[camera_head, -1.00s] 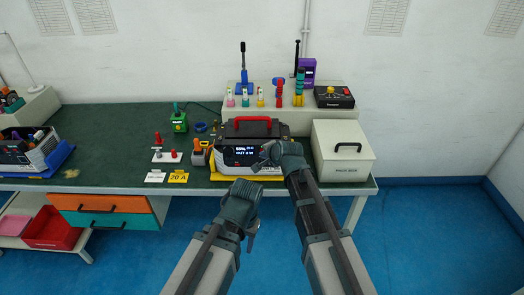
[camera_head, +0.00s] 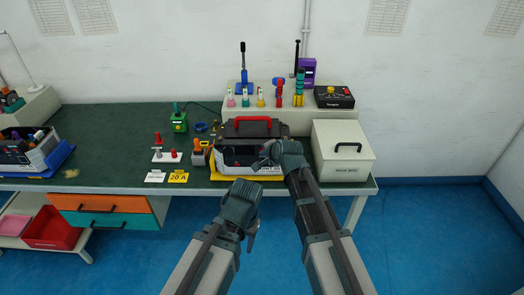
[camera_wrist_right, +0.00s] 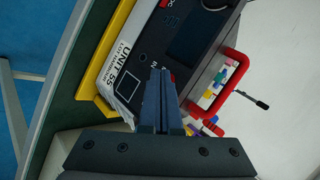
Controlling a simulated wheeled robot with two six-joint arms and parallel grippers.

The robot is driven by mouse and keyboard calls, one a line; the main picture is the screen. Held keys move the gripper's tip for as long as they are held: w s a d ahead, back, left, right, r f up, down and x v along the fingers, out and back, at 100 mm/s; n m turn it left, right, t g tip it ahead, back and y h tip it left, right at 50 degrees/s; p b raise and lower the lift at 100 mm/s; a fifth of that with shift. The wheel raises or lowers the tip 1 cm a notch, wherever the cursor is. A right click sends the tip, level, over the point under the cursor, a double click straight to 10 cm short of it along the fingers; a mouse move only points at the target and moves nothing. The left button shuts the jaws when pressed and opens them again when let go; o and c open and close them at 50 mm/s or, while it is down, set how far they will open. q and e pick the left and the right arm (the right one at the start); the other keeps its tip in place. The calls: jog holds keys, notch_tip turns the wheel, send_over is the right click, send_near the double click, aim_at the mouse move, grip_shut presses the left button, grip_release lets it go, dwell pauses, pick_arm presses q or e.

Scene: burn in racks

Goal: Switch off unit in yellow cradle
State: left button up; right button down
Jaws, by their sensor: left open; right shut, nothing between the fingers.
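The unit (camera_head: 238,154) is a dark and white box with a red handle (camera_head: 252,120), standing in the yellow cradle (camera_head: 222,178) at the bench's front edge. Its display is dark. The right wrist view shows its tilted front panel (camera_wrist_right: 150,45), a "UNIT 55" label (camera_wrist_right: 122,68), the dark screen (camera_wrist_right: 190,38) and the yellow cradle edge (camera_wrist_right: 105,50). My right gripper (camera_head: 263,162) is shut and empty, its fingertips (camera_wrist_right: 160,74) at the panel by a small red part (camera_wrist_right: 172,78); contact is unclear. My left gripper (camera_head: 250,230) is open and empty, low before the bench.
A cream box (camera_head: 343,165) with a black handle stands close right of the unit. A raised shelf (camera_head: 300,113) behind holds coloured plugs and a black control box (camera_head: 334,97). Another unit (camera_head: 28,150) sits in a blue cradle at far left. The bench middle-left is mostly clear.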

jog(key=shift+s, duration=0.55)
jog(key=s, duration=0.6)
dwell(0.4)
jog(key=shift+s, duration=0.1)
dwell(0.4)
